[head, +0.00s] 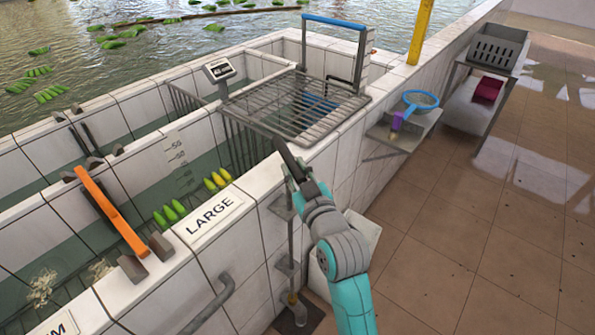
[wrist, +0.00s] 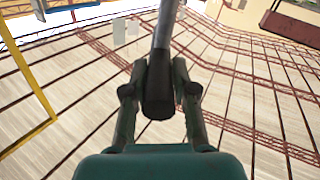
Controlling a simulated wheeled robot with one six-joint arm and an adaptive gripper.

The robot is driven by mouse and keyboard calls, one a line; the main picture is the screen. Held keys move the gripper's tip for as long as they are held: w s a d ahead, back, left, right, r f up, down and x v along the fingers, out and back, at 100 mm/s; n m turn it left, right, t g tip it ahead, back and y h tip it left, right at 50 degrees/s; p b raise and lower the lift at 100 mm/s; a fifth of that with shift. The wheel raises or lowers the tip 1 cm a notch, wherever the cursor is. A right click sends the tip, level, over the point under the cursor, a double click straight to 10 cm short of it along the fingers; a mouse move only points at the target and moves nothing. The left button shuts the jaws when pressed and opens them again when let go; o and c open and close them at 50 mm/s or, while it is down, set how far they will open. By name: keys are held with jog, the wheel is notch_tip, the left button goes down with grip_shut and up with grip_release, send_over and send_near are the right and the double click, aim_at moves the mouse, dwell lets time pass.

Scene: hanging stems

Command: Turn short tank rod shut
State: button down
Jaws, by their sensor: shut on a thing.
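The tank rod (head: 291,235) is a thin grey upright rod on the outer tiled wall of the tank, running down through brackets to a floor fitting. A dark bar-shaped handle (head: 284,152) shows at its top, tilted up to the left; I cannot tell exactly how it joins the rod. My gripper (head: 293,174) is at this handle, at the wall's top corner. In the wrist view my gripper (wrist: 158,92) is shut on the dark rounded handle end (wrist: 158,100), with a finger on each side. The far end of the handle runs out of the top of that view.
A wire rack (head: 295,105) lies over the tank just beyond my gripper. A shelf with a blue sieve (head: 421,99) juts from the wall at right.

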aim_at(284, 160)
jog(key=a+m+h, duration=0.1)
jog(key=m+h, duration=0.2)
jog(key=h, duration=0.2)
jog(key=a+m+h, duration=0.2)
jog(key=m+h, duration=0.1)
jog(key=h, duration=0.1)
jog(key=a+m+h, duration=0.1)
jog(key=m+h, duration=0.2)
jog(key=h, duration=0.2)
jog(key=shift+a+m+h, duration=0.2)
jog(key=shift+m+h, duration=0.1)
jog(key=shift+w+a+m+g+h, duration=0.2)
jog(key=shift+m+g+h, duration=0.4)
jog(key=shift+h, duration=0.25)
jog(key=shift+w+a+m+g+h, duration=0.15)
jog(key=shift+m+g+h, duration=0.45)
jog(key=shift+h, duration=0.25)
jog(key=c, duration=0.9)
grip_release()
